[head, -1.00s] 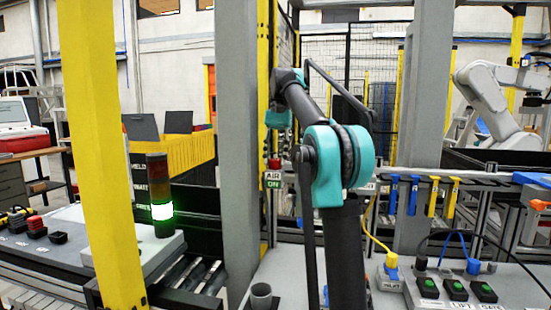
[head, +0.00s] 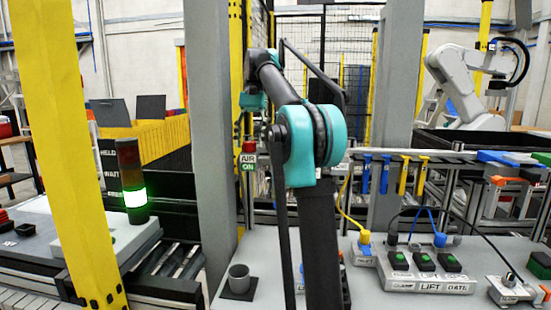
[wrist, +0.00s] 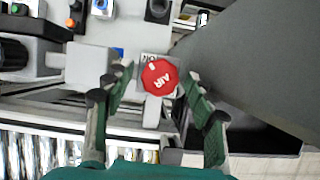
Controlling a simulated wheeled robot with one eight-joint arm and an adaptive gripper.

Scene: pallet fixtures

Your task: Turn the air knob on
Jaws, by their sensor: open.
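In the head view the red knob (head: 249,147) sits above an "AIR ON" sign (head: 248,162), left of my arm. In the wrist view my gripper (wrist: 161,86) is open, with one green-grey finger on each side of the knob. The fingers look apart from it, though the right fingertip is close. How far they are above the knob is hard to tell. The head view does not show the fingers clearly.
A grey post (head: 207,150) stands close left of the knob. A grey cup (head: 239,277) is on the table below it. At right are a switch box with green buttons (head: 425,275) and hanging blue and yellow tags (head: 404,174). A lit green stack light (head: 134,190) stands at left.

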